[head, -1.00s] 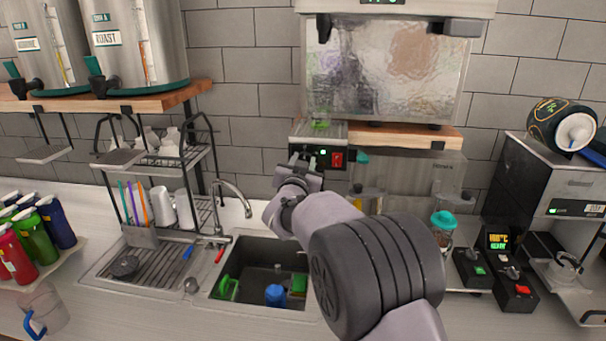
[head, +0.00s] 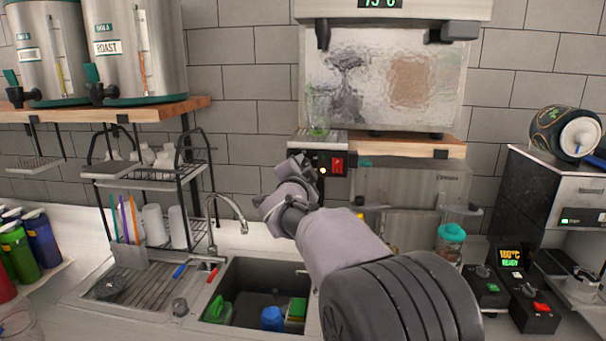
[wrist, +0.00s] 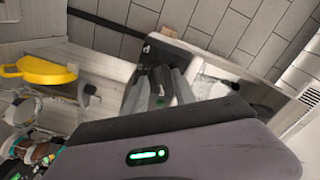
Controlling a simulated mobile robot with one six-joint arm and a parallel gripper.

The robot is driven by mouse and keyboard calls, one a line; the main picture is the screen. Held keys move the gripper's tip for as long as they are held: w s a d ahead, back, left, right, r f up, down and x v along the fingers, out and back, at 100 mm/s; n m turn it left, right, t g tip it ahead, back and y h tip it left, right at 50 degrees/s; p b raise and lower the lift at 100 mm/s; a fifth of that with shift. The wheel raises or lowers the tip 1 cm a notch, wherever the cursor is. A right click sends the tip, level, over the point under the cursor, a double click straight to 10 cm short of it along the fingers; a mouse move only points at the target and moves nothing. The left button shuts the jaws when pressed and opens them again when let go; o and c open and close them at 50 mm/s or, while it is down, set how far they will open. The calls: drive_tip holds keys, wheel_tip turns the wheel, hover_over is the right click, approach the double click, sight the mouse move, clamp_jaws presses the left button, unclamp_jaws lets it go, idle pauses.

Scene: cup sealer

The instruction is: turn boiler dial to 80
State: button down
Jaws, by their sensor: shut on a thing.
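The boiler (head: 385,80) is a steel box on the back wall. Its green display (head: 380,3) is cut by the top edge and seems to read 75 °C. Below its left part is a dark control panel (head: 322,163) with a red switch (head: 338,166) and a small lit lamp (head: 323,171). My gripper (head: 302,165) is at the panel's left side, left of the switch. Its jaws are shut on the boiler dial, which they and the wrist hide. In the wrist view the jaws (wrist: 160,88) are close together against the dark panel.
A clear glass (head: 318,112) stands on a drip grille above the panel. A wooden shelf (head: 410,146) runs right of it. The sink (head: 255,290), tap (head: 226,208) and dish rack (head: 150,170) are below and left.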

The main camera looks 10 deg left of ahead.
drive_tip(key=shift+m, duration=0.3)
idle(0.4)
drive_tip(key=c, duration=1)
unclamp_jaws()
drive_tip(key=shift+c, duration=0.2)
drive_tip(key=s+b, duration=0.2)
drive_tip(key=s, duration=1.5)
drive_tip(key=shift+s+a, duration=0.2)
drive_tip(key=shift+a, duration=0.1)
